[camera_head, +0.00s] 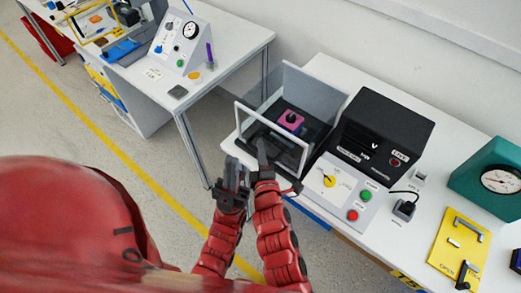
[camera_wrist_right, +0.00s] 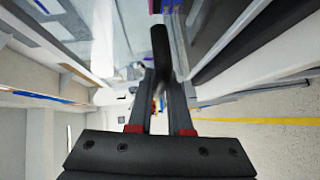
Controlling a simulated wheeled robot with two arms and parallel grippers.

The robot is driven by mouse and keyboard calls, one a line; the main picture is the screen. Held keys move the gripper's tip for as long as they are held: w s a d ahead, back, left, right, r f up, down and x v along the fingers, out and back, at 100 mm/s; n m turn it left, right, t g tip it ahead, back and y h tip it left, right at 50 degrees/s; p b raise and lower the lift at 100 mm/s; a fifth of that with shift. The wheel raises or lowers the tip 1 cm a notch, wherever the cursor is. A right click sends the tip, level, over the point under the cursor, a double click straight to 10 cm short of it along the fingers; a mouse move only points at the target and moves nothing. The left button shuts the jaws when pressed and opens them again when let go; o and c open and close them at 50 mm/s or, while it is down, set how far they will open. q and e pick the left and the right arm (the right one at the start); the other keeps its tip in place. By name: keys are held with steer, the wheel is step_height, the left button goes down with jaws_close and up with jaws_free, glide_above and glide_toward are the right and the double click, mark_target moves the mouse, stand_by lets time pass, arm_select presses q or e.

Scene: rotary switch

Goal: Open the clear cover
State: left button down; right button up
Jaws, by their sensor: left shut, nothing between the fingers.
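The clear cover (camera_head: 270,137) is a see-through panel in a pale frame at the front of a clear-sided case, standing tilted. Behind it a magenta block with a dark knob (camera_head: 291,119) sits on a black base. My right gripper (camera_head: 264,160) is at the cover's lower front edge. In the right wrist view its fingers (camera_wrist_right: 161,85) have a gap between them, and a dark upright bar (camera_wrist_right: 160,48) shows at the tips; I cannot tell whether they grip it. My left gripper (camera_head: 236,172) is shut and empty, just left of the right one.
Right of the case are a black box (camera_head: 383,132) and a white panel with a yellow dial (camera_head: 329,181) and green and red buttons. A teal gauge (camera_head: 490,178) and yellow plate (camera_head: 458,244) stand farther right. Another bench (camera_head: 235,38) is at upper left, with a floor gap between.

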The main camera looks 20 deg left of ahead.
jaws_close()
stand_by(1.0)
